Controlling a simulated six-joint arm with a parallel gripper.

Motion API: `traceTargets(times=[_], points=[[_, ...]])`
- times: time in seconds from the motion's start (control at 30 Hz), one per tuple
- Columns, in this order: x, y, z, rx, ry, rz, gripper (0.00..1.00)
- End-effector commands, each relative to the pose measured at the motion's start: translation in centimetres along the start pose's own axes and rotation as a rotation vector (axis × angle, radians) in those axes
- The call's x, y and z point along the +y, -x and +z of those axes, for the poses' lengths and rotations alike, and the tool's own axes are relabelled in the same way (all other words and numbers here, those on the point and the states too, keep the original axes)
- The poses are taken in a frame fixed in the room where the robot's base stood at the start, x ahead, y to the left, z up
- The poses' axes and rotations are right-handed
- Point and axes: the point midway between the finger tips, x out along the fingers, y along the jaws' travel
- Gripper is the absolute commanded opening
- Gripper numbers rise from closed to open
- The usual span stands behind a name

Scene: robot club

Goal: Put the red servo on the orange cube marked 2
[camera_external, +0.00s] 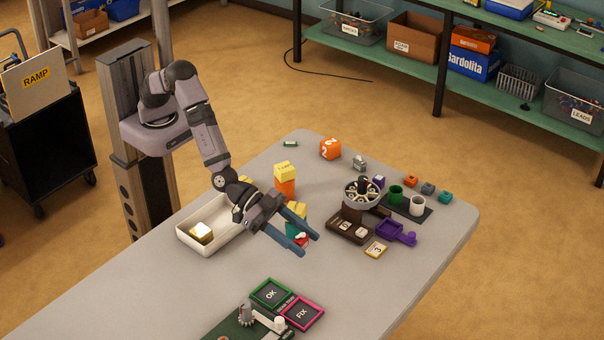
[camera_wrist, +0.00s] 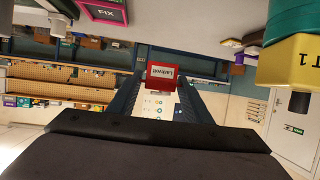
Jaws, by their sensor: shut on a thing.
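The red servo (camera_external: 301,239) is between the fingers of my gripper (camera_external: 308,244), which is shut on it. In the wrist view the red servo (camera_wrist: 160,77), with a white label, sits between the two blue fingers. My gripper is over the table, in front of the yellow and orange stacks. The orange cube marked 2 (camera_external: 330,149) stands near the far edge of the table, well behind my gripper and apart from it. Nothing rests on top of it.
A yellow piece (camera_external: 285,168) sits on an orange block (camera_external: 286,188). Another yellow block (camera_external: 297,209) stands close to my gripper. A white tray (camera_external: 188,238), a round carousel (camera_external: 348,201) and a purple holder (camera_external: 399,234) are around.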

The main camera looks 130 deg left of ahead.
Motion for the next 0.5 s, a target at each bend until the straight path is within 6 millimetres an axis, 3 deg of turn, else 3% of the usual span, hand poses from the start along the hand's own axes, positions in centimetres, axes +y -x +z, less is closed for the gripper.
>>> traceTargets(times=[0.17,0.27,0.37,0.5], points=[[-1.0,-0.2,-0.2,0.001,0.006,-0.014,0.23],[-2.9,-0.6,-0.5,0.001,0.016,-0.039,0.23],[-5.6,-1.1,-1.5,0.003,0.033,-0.078,0.23],[-11.1,-1.4,-3.6,0.005,0.064,-0.151,0.23]])
